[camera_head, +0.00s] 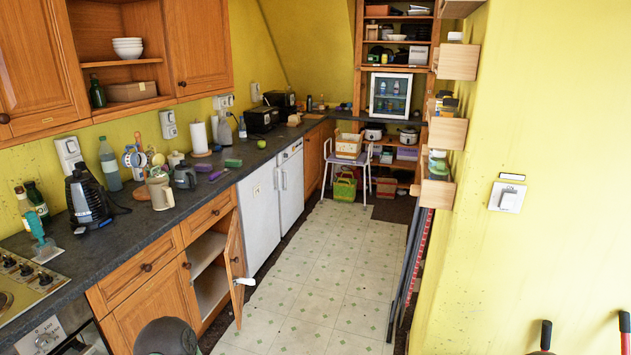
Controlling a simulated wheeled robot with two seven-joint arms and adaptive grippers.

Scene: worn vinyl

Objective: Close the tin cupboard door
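A wooden lower cupboard door (235,265) stands ajar on the left counter run, swung out into the aisle. A small white piece (245,281) sticks out from its lower right side; I cannot tell what it is. Pale shelves (208,270) show inside the open cupboard, and I see no tins on the visible part. Neither of my grippers shows in the head view. A dark rounded shape (168,337) at the bottom edge may be part of my own arm, but I cannot tell.
White appliances (258,222) stand just beyond the open door. The tiled floor (325,280) is clear in the aisle. Wooden boxes (437,190) jut from the yellow right wall, with long poles (408,265) below. Red-and-black handles (546,336) show at the bottom right.

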